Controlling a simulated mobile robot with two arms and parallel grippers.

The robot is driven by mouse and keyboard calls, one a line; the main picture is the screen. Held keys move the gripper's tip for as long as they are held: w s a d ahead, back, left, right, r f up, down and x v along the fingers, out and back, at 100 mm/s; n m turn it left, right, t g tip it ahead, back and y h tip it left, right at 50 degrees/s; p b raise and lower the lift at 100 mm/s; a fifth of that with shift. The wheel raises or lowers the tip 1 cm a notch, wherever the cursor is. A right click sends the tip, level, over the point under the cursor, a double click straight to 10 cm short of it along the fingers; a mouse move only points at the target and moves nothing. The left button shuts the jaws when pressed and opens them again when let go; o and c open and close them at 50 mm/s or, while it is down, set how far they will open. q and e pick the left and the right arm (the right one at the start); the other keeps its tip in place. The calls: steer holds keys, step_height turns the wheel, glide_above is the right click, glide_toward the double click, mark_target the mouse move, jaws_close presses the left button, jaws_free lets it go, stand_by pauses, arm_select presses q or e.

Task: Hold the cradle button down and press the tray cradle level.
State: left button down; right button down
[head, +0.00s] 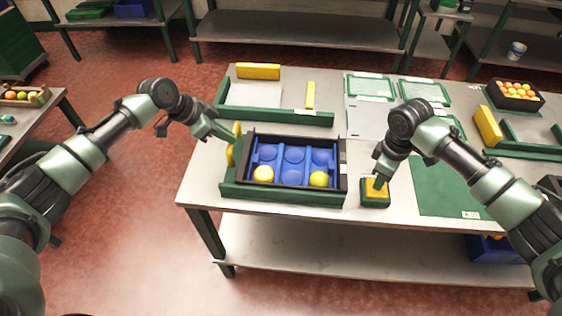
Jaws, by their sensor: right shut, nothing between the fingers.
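The tray cradle (282,194) is a green frame near the table's front edge. A black-rimmed blue tray (295,172) sits in it. The tray has round hollows, and two yellow round fruits (263,174) (319,179) lie in its front row. I cannot tell surely whether it is level. A yellow pad (232,148) stands at the cradle's left side. My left gripper (234,139) is at this pad; its fingers are too small to read. The cradle button (372,191) is yellow on a green box, right of the cradle. My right gripper (379,183) is shut and points down at the button, seemingly touching it.
Behind the cradle is a green-edged bay (275,118) with yellow blocks (258,71). Green-framed panels (370,87) lie at the back. A green mat (440,190) lies right of the button. A black crate of oranges (516,94) stands at the far right.

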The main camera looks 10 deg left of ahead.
arm_select(q)
steer(key=shift+s+f, duration=0.15)
step_height(320, 180, up, 8)
stand_by(0.7)
arm_select(e)
step_height(320, 180, up, 8)
stand_by(1.2)
stand_by(0.4)
